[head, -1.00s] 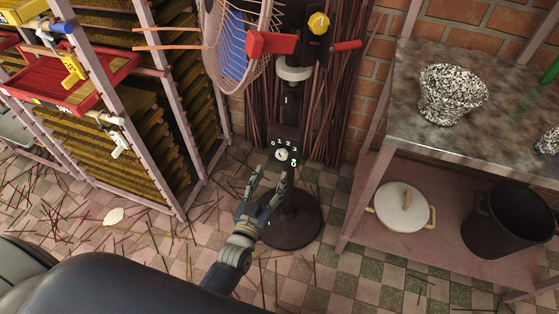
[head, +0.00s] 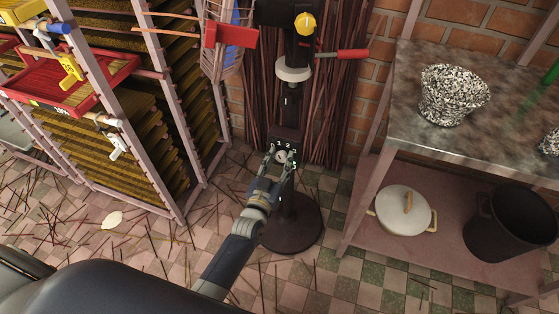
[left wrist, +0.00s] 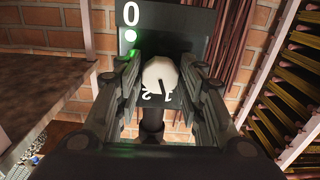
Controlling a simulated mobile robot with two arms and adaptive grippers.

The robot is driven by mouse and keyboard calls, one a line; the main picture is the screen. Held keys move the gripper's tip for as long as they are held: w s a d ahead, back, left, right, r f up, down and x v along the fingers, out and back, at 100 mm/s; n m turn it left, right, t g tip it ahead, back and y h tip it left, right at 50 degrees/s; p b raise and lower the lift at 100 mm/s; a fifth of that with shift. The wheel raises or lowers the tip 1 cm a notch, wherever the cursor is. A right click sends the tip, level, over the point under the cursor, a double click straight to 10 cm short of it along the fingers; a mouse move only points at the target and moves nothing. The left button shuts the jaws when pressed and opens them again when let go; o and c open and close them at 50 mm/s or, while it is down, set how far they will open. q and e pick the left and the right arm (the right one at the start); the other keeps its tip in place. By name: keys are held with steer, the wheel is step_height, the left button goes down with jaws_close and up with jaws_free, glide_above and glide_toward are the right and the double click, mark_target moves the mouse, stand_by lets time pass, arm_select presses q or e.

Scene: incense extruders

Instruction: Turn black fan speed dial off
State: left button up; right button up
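The black fan's stand (head: 289,112) rises from a round base (head: 292,228) on the floor. Its control panel (left wrist: 205,20) has a pale round dial (left wrist: 160,76) with printed numbers; 0, 1 and 2 are readable in the left wrist view. A green light glows near the 0. My left gripper (head: 277,160) is at the panel in the head view, partly covering the dial. In the left wrist view my left gripper (left wrist: 160,72) has its fingers apart, one on each side of the dial, with narrow gaps visible. Whether a fingertip touches it is unclear. My right gripper is out of view.
A rack (head: 150,150) of incense trays stands left. A metal table (head: 420,130) stands right, with a white pot (head: 400,215) and a black bucket (head: 510,222) on its lower shelf. Sticks litter the floor.

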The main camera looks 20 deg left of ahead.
arm_select(q)
steer(key=c, duration=0.4)
steer(key=shift+n, duration=0.3)
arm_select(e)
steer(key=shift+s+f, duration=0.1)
arm_select(q)
steer(key=n, duration=0.2)
steer(key=shift+n+p, duration=0.3)
steer(key=shift+p, duration=0.1)
steer(key=shift+n, duration=2.3)
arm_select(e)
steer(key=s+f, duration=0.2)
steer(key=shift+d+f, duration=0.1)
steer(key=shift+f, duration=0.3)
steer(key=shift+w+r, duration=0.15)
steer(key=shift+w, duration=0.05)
